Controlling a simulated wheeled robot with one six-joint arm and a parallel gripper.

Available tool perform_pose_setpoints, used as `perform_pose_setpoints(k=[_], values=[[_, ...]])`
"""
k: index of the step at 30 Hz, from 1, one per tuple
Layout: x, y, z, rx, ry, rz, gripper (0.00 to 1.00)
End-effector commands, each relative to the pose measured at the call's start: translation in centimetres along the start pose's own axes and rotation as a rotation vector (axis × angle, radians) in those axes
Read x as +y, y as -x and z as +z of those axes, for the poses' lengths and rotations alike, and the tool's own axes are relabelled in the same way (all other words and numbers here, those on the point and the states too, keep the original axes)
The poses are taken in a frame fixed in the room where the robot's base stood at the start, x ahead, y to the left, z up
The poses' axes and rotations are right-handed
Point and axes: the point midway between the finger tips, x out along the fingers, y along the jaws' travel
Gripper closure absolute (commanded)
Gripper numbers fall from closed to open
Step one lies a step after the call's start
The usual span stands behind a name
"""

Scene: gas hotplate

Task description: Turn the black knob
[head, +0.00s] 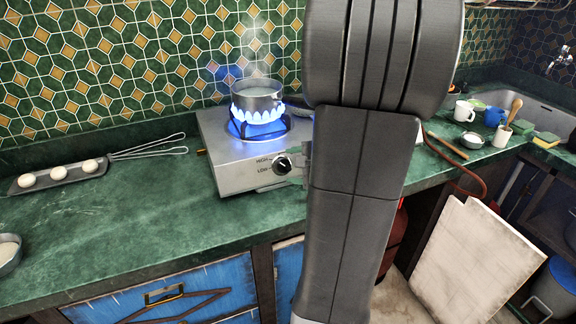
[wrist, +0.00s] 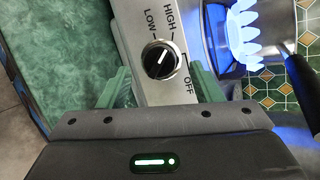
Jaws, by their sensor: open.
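The black knob (head: 282,166) is on the front panel of the silver gas hotplate (head: 228,172). In the wrist view the black knob (wrist: 159,60) shows a white pointer line slanting up and right, roughly toward the HIGH mark. LOW is at its upper left and OFF at its lower right. My gripper (wrist: 160,86) is open, with its green fingers apart on either side below the knob in that view. I see no contact with the knob. In the head view my arm hides most of the gripper and the hotplate's right part.
A steaming pot (head: 257,97) sits over a lit blue flame (head: 258,115). Cups (head: 464,111) and a sink stand at right.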

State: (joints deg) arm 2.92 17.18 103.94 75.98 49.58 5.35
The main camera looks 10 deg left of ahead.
Motion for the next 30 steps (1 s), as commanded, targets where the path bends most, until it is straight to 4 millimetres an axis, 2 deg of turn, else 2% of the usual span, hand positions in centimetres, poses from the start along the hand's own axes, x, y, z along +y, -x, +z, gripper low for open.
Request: perform_pose_setpoints(k=[1,6,12,19,30], values=[[-0.2,1.4,-0.1,0.006,0.001,-0.005,0.41],[-0.1,5.4,-0.1,0.006,0.001,-0.003,0.41],[0.0,8.7,-0.1,0.004,-0.001,-0.002,0.41],[0.0,10.3,0.0,0.002,0.0,0.0,0.41],[0.0,10.3,0.0,0.001,0.0,0.001,0.41]])
